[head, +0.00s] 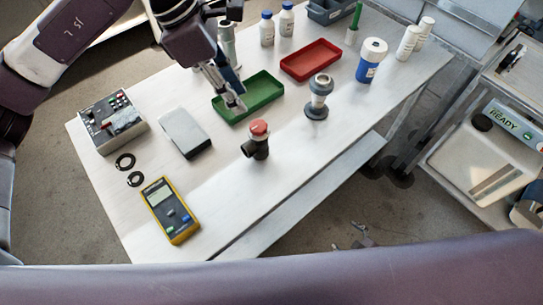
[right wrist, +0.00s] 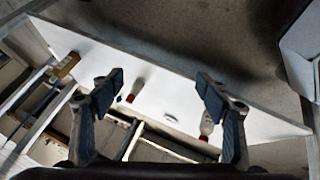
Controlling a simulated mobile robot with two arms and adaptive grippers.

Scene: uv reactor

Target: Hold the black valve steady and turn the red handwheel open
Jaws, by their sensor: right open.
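The black valve (head: 257,151) stands upright on the white table in the head view, with the red handwheel (head: 259,127) on its top. My left gripper (head: 238,103) points down over the green tray, behind and a little left of the valve and apart from it. Whether its fingers are open or shut is not clear. My right gripper (right wrist: 158,86) is open in the right wrist view, with nothing between its fingers. The valve cannot be made out in that view.
A grey-blue fitting (head: 319,97) stands right of the valve. The green tray (head: 262,90) and red tray (head: 311,60) lie behind. The table's front right is clear.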

